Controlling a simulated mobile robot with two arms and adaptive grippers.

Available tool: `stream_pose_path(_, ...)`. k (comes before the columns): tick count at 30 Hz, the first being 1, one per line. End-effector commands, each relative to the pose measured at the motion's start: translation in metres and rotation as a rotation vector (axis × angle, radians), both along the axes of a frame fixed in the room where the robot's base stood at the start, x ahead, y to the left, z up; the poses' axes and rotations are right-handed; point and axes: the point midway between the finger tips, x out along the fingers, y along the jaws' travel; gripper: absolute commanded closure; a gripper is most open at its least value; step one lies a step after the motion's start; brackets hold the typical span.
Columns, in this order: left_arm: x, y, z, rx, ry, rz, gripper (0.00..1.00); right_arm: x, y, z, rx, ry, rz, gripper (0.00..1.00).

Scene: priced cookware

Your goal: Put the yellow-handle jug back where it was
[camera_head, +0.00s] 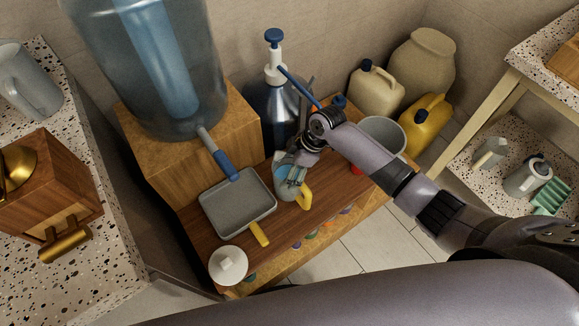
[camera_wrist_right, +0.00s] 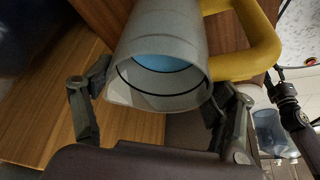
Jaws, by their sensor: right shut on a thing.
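The yellow-handle jug (camera_head: 282,178) is grey with a bluish inside and a yellow handle (camera_head: 305,196). It is at the wooden shelf (camera_head: 325,207), right of a square pan. My right gripper (camera_head: 296,160) is shut on the jug near its rim, reaching from behind and above. In the right wrist view the jug (camera_wrist_right: 160,35) has its open mouth toward the camera, with gripper fingers (camera_wrist_right: 160,92) on both sides and the handle at right. I cannot tell whether its base touches the shelf. My left gripper is not in view.
The square grey pan (camera_head: 236,205) and a white lid (camera_head: 229,264) lie left of the jug. A dark pump bottle (camera_head: 272,112) stands behind, and a grey pot (camera_head: 384,134) stands at right. A large water bottle (camera_head: 150,65) stands on a wooden box (camera_head: 165,160).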

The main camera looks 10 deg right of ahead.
Motion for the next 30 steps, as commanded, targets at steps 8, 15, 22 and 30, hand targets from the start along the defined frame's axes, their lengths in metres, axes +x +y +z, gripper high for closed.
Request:
stream_pose_path(8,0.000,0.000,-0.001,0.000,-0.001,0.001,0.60,0.000,0.000,-0.003,0.000,0.000,-0.001,0.20)
stream_pose_path(15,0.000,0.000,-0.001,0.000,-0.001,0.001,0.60,0.000,0.000,-0.002,0.000,0.001,-0.001,0.04)
stream_pose_path(22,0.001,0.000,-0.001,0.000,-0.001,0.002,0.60,0.000,0.000,-0.002,0.000,0.001,-0.001,0.02)
stream_pose_path(30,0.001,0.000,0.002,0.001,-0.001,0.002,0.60,0.000,-0.004,0.010,0.000,-0.001,-0.002,0.02)
